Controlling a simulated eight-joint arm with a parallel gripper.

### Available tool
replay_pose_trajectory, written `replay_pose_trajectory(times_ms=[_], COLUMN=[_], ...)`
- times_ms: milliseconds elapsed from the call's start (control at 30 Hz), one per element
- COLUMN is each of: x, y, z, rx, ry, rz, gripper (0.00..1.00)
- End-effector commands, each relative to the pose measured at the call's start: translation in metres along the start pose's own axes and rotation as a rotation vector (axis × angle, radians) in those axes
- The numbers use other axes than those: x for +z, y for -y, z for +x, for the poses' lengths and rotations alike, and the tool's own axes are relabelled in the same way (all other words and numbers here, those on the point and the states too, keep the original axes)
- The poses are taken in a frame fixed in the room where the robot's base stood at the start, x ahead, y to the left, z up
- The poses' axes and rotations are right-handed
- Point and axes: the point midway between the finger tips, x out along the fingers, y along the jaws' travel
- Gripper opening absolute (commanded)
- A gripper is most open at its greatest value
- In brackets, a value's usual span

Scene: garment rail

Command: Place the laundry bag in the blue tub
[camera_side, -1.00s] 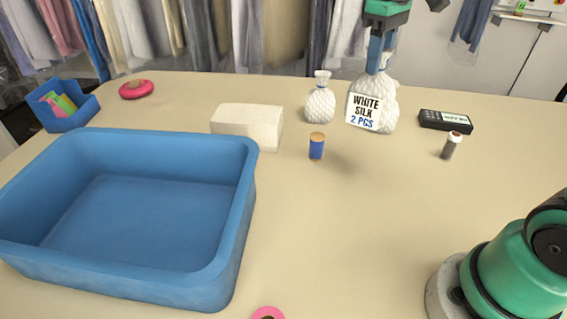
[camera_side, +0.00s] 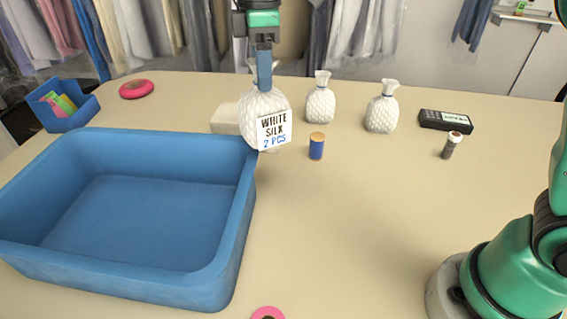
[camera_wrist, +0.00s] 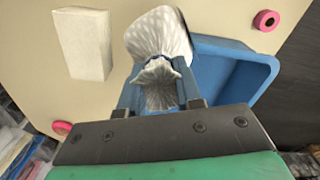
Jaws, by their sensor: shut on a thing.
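My gripper (camera_side: 264,70) is shut on the neck of a white quilted laundry bag (camera_side: 262,108) with a tag reading "WHITE SILK 2 PCS". The bag hangs just right of the blue tub's (camera_side: 250,195) far right corner, in front of a white block. In the wrist view the bag (camera_wrist: 158,40) hangs between the fingers of my gripper (camera_wrist: 160,92), and the tub (camera_wrist: 235,62) shows partly behind it. The tub is empty in the side view. Two smaller white bags stand on the table, one in the middle (camera_side: 320,103) and one farther right (camera_side: 382,110).
The white block (camera_side: 225,118) is partly hidden by the held bag.

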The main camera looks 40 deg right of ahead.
Motion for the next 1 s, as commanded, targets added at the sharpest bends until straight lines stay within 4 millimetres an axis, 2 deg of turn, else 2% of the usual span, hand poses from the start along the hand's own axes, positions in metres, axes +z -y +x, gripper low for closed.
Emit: replay_pose_trajectory(times_ms=[33,100,200,400,600,700,1000], x=[-0.018,-0.038,-0.063,-0.101,-0.131,-0.139,-0.142], y=[0.007,0.015,0.029,0.056,0.072,0.077,0.079], z=[0.0,0.0,0.001,0.004,0.033,0.043,0.082], rx=[0.0,0.0,0.0,0.0,0.0,0.0,0.0], ry=[-0.001,0.0,-0.001,-0.001,-0.001,-0.001,-0.001], rz=[-0.133,-0.314,-0.549,-0.922,-0.95,-0.959,-0.961], gripper=[0.0,0.0,0.0,0.0,0.0,0.0,0.0])
